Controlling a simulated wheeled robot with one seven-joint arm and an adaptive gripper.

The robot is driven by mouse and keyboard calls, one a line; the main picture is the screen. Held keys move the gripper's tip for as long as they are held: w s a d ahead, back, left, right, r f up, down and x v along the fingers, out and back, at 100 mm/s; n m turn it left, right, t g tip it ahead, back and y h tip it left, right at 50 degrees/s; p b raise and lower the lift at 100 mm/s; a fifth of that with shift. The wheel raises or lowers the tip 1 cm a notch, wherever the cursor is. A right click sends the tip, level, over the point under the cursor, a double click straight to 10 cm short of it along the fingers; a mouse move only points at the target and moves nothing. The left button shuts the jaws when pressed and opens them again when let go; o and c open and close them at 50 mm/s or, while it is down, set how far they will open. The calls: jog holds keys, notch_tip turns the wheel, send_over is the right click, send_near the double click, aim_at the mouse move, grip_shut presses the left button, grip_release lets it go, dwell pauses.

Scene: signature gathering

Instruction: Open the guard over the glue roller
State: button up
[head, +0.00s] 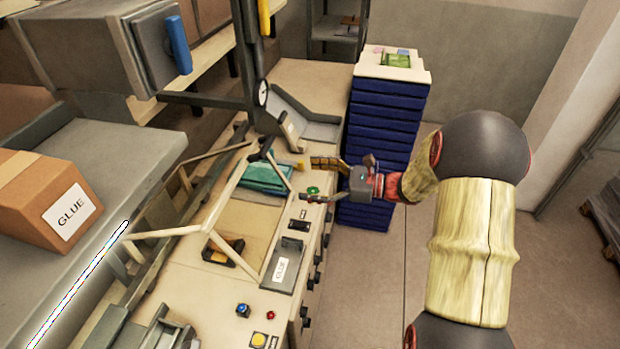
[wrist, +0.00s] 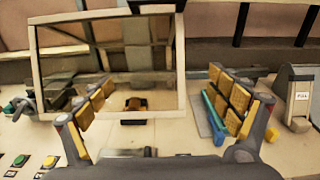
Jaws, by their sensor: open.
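The guard (head: 233,194) is a pale frame around a clear panel, standing tilted over the work surface in the head view. In the wrist view the guard (wrist: 88,16) fills the upper left, and the bench shows through it. A small dark holder with an orange-brown part (head: 224,250) sits under the guard; I cannot tell whether this is the glue roller. My gripper (head: 318,181) is open and empty at the bench's right edge, pointing left toward the guard. In the wrist view my gripper's fingers (wrist: 162,88) are spread, with the guard beyond them. I see no contact.
A teal stack (head: 265,178) lies on the bench behind the guard. A grey unit labelled GLUE (head: 283,267) stands at the bench's near edge. Buttons (head: 258,339) sit at the front. A blue drawer tower (head: 385,122) stands behind my gripper. The floor on the right is clear.

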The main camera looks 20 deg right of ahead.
jog(key=shift+c, duration=0.4)
jog(key=shift+g+h, duration=0.4)
jog(key=shift+h, duration=0.2)
jog(key=s+r, duration=0.1)
jog(key=s+d+r+p, duration=0.1)
jog(key=s+r, duration=0.2)
jog(key=r, duration=0.1)
jog(key=shift+s+d+r, duration=0.2)
jog(key=shift+s+d, duration=0.1)
jog(key=shift+s, duration=0.1)
jog(key=c, duration=0.5)
jog(key=shift+s+a, duration=0.1)
jog(key=shift+a, duration=0.05)
jog(key=shift+c, duration=0.7)
jog(key=p+x, duration=0.1)
jog(key=x, duration=0.9)
jog(key=c, duration=0.9)
jog(key=shift+w+a+r+p, duration=0.2)
jog(key=shift+r+p, duration=0.15)
jog(key=shift+r, duration=0.25)
jog(key=shift+w+a+r+p, duration=0.1)
jog(key=shift+w+r+p, duration=0.15)
jog(key=shift+r, duration=0.4)
jog(key=shift+c, duration=1)
jog(key=shift+a+r, duration=0.2)
jog(key=shift+r, duration=0.25)
jog(key=shift+c, duration=1.3)
jog(key=shift+w, duration=0.1)
grip_shut()
jog(key=shift+r, duration=0.1)
